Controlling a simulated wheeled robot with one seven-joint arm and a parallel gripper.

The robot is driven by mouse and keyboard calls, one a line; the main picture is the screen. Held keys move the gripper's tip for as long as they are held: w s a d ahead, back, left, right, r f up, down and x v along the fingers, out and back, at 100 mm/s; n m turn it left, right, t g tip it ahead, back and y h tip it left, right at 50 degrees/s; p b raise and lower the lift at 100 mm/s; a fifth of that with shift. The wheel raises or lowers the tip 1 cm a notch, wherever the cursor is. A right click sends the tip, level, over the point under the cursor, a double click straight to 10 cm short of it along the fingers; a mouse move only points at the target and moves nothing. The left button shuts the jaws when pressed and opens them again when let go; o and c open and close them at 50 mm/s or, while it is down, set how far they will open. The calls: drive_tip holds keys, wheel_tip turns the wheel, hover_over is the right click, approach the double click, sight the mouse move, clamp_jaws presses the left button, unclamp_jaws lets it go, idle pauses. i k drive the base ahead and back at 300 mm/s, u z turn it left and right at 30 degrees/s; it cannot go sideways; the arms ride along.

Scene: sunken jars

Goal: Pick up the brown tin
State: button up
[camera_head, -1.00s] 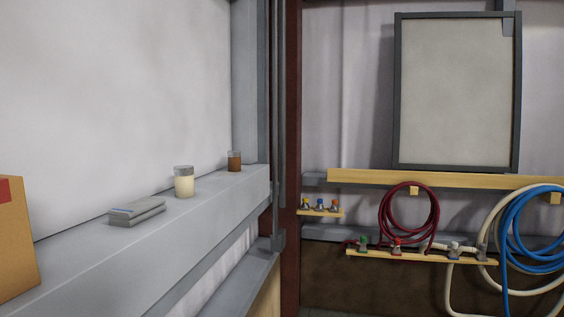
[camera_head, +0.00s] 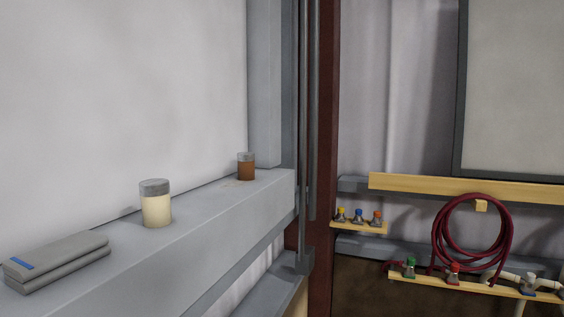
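The brown tin (camera_head: 246,170) is a small brown cylinder with a grey top. It stands upright near the far end of a grey ledge (camera_head: 215,232), close to the corner post. A larger cream jar (camera_head: 156,207) with a grey lid stands upright on the same ledge, nearer to me and to the left. My gripper is not in view.
A folded grey cloth-like stack (camera_head: 62,258) with a blue mark lies at the near left of the ledge. A dark red post and pipes rise just right of the ledge's end. Small coloured valves (camera_head: 359,216) and a dark red hose (camera_head: 437,232) are on the right wall.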

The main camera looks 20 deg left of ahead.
sight(246, 160)
drive_tip(key=i, duration=3.3)
drive_tip(key=u, duration=2.35)
